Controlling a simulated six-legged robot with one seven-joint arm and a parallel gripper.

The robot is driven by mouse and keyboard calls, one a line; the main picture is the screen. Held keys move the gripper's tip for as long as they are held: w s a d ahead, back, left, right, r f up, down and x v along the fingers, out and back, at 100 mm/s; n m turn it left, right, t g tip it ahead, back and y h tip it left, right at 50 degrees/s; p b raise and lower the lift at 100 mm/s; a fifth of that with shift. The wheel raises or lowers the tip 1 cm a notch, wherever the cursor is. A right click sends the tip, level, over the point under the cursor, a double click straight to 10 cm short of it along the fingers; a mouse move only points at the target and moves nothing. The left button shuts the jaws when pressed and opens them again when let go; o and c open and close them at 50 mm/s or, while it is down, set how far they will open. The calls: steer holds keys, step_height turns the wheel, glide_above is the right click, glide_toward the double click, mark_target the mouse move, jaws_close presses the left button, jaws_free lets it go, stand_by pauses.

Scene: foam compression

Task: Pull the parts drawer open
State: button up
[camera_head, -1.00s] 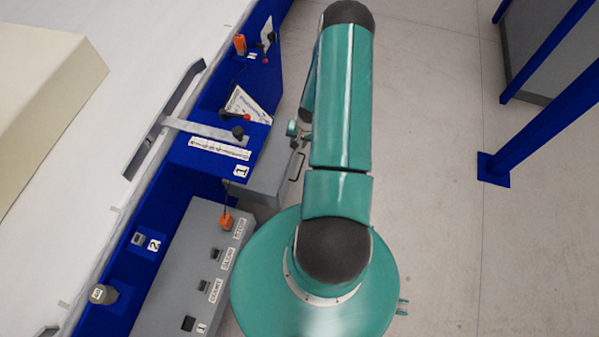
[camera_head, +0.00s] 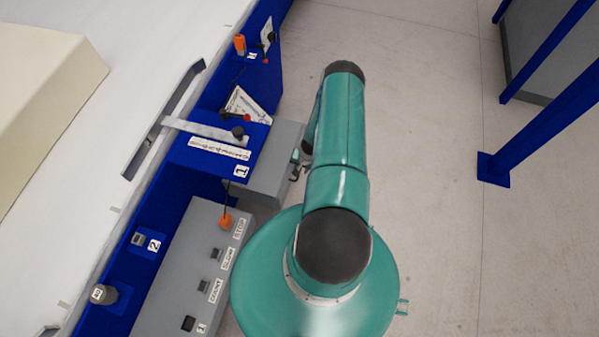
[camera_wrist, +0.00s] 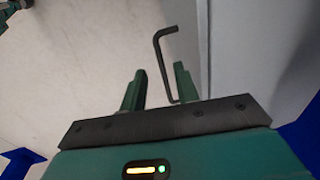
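The parts drawer (camera_head: 268,172) is a grey box under the blue machine panel in the head view. Its grey face also fills the right of the wrist view (camera_wrist: 240,50). The drawer's handle (camera_wrist: 158,55), a thin dark bent bar, stands out beside that face. My gripper (camera_wrist: 160,68) is open, with two green fingers apart. The handle's lower end shows between the fingers, nearer the right one; I cannot tell whether they touch. In the head view my gripper (camera_head: 297,171) is small beside the drawer front, partly hidden by my arm, and the handle is hard to make out.
The blue panel (camera_head: 215,160) with levers and labels overhangs the drawer. A grey control box (camera_head: 185,260) with buttons and an orange stop knob (camera_head: 226,221) stands below it in the picture. Pale floor (camera_head: 430,150) to the right is clear up to a blue post (camera_head: 540,125).

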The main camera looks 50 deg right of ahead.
steer(key=shift+w+a+f, duration=0.1)
steer(key=shift+w+f, duration=0.1)
steer(key=shift+f, duration=0.9)
steer(key=shift+w+a+f, duration=0.1)
steer(key=shift+w+f, duration=0.05)
steer(key=shift+f, duration=0.95)
steer(key=shift+c, duration=0.4)
jaws_close()
